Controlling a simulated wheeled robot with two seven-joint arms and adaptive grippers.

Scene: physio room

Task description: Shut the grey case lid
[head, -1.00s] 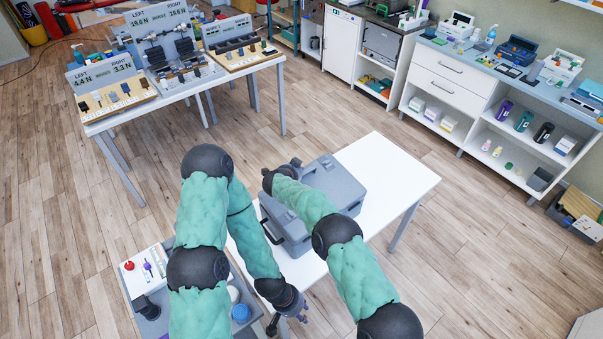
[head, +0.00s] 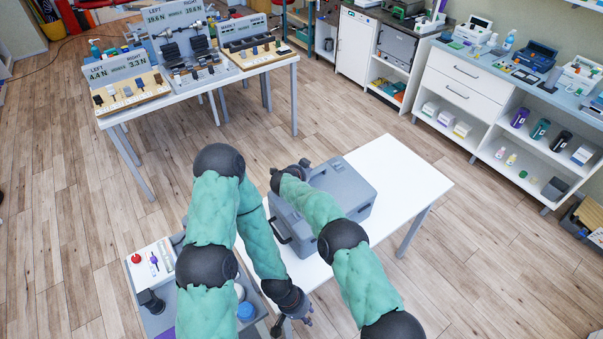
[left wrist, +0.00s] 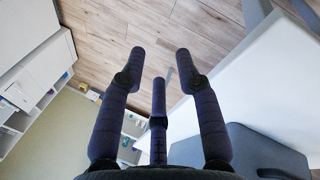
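The grey case (head: 345,187) lies on the white table (head: 405,178), with a dark handle on its near left side. Its lid looks down flat on the body; my right arm covers part of it, so I cannot tell whether a small gap is left. My left gripper (head: 304,316) is low at the table's near edge, apart from the case. In the left wrist view its fingers (left wrist: 158,75) are spread and empty, and the case (left wrist: 262,152) shows at lower right. My right gripper (head: 304,164) is mostly hidden behind its own arm, over the case's far left part.
A display table (head: 205,88) is at the back left, shelves (head: 500,130) at the right. The table's right part is bare.

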